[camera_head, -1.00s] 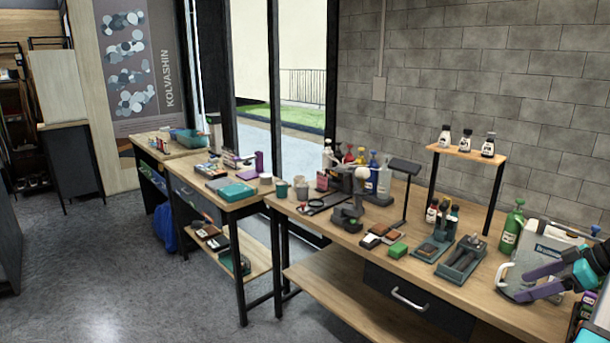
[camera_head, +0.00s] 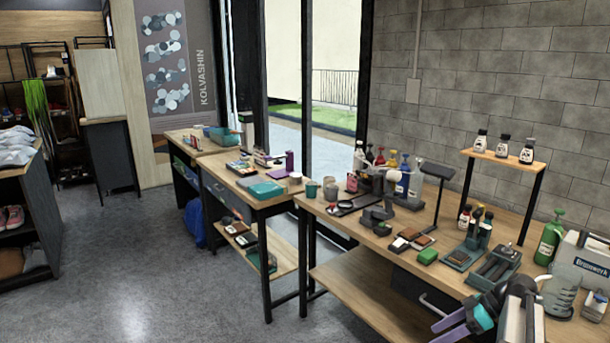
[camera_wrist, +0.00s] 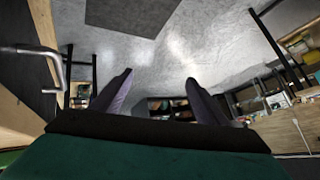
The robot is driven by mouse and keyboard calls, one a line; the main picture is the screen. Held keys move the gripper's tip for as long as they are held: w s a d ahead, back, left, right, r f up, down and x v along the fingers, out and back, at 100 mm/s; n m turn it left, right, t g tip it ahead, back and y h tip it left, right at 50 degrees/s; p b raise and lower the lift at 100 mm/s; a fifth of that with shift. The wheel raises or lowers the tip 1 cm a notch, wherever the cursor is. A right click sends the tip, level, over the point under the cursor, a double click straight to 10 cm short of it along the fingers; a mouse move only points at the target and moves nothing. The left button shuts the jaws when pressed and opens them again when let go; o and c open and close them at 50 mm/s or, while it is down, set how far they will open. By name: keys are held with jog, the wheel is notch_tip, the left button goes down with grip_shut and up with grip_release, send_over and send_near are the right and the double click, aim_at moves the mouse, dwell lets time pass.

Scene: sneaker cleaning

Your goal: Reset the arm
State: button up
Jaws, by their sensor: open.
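My gripper (camera_head: 440,331) shows at the lower right of the head view, in front of the long workbench (camera_head: 345,279). Its purple fingers point left and a teal part shows behind them. In the wrist view my gripper (camera_wrist: 160,82) has its two fingers spread apart, with nothing between them. The wrist view looks over the grey floor, with dark table legs upside down around it.
A drawer handle (camera_wrist: 54,69) is at the wrist view's left. Grey floor (camera_head: 140,270) is clear to the left.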

jog(key=s+a+f+g+h, duration=0.1)
jog(key=s+a+f+g, duration=0.3)
jog(key=a+f, duration=0.85)
jog(key=s+a+f+g, duration=0.3)
jog(key=s+a+f, duration=0.4)
jog(key=a+f, duration=0.6)
jog(key=s+a+f+m+g+h, duration=0.1)
jog(key=s+a+f+h, duration=0.15)
jog(key=s+f, duration=0.4)
jog(key=s+a+f+m+g+h, duration=0.15)
jog(key=s+a+f, duration=0.25)
jog(key=s, duration=0.5)
jog(key=s+d+f+m+t+h, duration=0.2)
jog(key=d+f+m+h, duration=0.1)
jog(key=d+m, duration=0.2)
jog(key=shift+s+f+m+h, duration=0.3)
jog(key=shift+s+m, duration=0.05)
jog(key=shift+m, duration=0.9)
